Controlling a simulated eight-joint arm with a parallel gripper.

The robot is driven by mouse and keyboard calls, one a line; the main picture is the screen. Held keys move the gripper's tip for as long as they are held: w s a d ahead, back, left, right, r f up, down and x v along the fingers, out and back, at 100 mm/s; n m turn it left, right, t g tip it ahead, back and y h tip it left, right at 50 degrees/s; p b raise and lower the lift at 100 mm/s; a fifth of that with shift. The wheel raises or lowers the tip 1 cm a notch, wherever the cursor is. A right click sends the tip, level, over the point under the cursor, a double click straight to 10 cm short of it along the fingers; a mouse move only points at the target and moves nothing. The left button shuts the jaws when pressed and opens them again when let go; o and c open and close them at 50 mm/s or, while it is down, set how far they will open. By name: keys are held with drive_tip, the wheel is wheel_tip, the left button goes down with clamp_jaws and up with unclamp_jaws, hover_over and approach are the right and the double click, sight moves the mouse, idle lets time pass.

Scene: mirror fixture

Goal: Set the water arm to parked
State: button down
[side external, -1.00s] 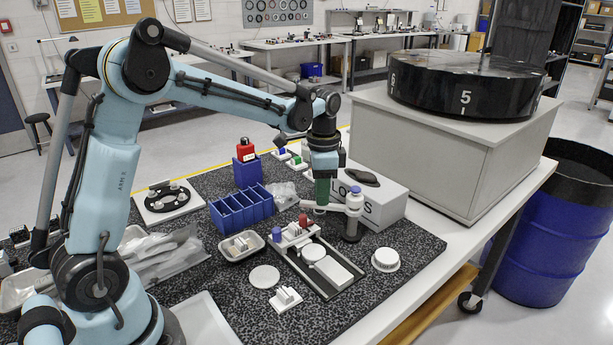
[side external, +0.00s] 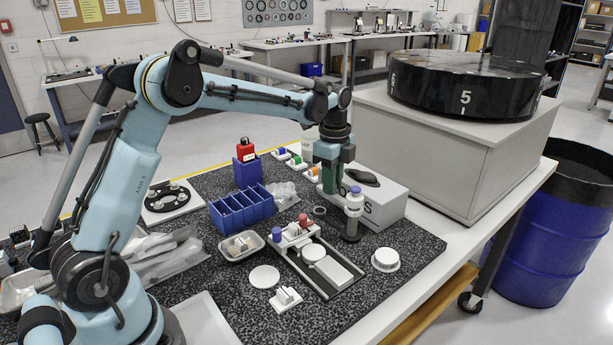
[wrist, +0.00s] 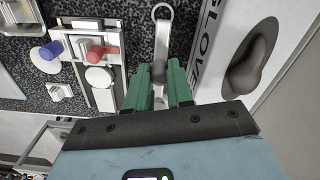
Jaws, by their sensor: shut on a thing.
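The water arm (wrist: 161,42) is a pale bar with a ring at its far end, running up from my gripper in the wrist view. Its dark round knob (wrist: 157,72) sits between my green fingertips. In the side view its post (side external: 353,205) with a blue cap stands upright beside the glove box, and the bar is mostly hidden by my fingers. My gripper (side external: 330,185) is shut on the water arm, just left of and behind the post; it also shows in the wrist view (wrist: 158,82).
The glove box (side external: 385,203) stands close behind the post, a dark object on top. The slide fixture (side external: 310,265) with blue and red knobs lies in front. A white round piece (side external: 385,260) is at right. A blue divided bin (side external: 241,208) is at left.

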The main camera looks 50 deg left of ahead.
drive_tip(key=shift+w, duration=0.1)
idle(0.4)
drive_tip(key=c, duration=1)
unclamp_jaws()
wheel_tip(320, 180, up, 12)
drive_tip(key=shift+r, duration=0.1)
